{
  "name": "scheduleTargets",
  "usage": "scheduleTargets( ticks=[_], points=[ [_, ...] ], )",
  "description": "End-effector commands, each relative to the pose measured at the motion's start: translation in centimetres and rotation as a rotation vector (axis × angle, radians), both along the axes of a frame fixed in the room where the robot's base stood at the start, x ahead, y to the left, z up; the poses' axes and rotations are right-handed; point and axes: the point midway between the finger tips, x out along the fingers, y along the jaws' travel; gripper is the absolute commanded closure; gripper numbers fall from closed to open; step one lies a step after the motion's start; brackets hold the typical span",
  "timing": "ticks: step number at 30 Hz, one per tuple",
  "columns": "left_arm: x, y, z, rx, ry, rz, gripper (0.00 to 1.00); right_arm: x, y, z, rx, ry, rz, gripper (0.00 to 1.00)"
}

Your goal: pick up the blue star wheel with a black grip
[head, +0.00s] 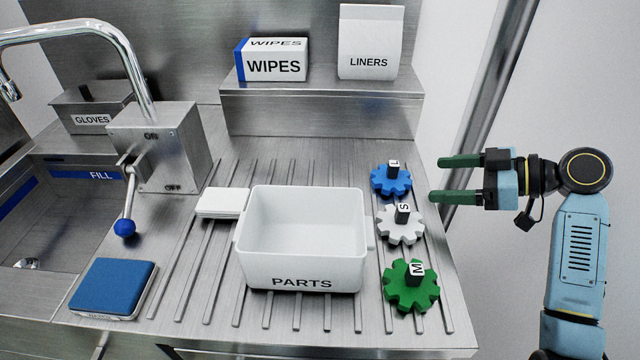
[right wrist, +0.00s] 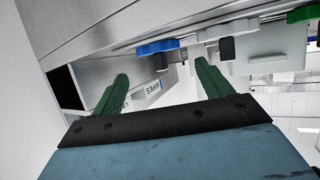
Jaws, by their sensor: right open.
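The blue star wheel (head: 385,182) lies on the ribbed steel counter, at the back of a row of three wheels, with a black grip (head: 393,168) standing up from it and a white label on top. In the right wrist view the blue wheel (right wrist: 157,47) shows at the top, beyond the fingertips. My right gripper (head: 442,178) is open and empty, to the right of the blue wheel and apart from it. Its two green fingers point left, and they also show in the right wrist view (right wrist: 160,82). My left gripper is not in view.
A white star wheel (head: 391,229) and a green one (head: 400,294) stand in front of the blue wheel. A white PARTS bin (head: 302,270) is to their left. A steel shelf (head: 320,112) rises behind. The counter's right edge is close to the wheels.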

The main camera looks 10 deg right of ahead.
Motion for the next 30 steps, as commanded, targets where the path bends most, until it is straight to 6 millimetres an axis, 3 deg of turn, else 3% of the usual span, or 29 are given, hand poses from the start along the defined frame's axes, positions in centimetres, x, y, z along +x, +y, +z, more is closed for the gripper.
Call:
scheduleTargets(
  ticks=[5,21,29,30],
  points=[
    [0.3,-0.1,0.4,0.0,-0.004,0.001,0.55,0.5,0.6,-0.4,0.003,0.006,-0.003,0.22],
    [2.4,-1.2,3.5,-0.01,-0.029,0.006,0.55,4.3,5.1,-2.8,0.004,0.004,-0.002,0.22],
    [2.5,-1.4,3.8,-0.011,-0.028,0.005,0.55,4.5,5.3,-2.8,0.0,0.004,-0.002,0.22],
    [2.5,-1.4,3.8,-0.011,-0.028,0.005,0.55,4.5,5.3,-2.8,0.001,0.005,-0.003,0.26]
  ],
)
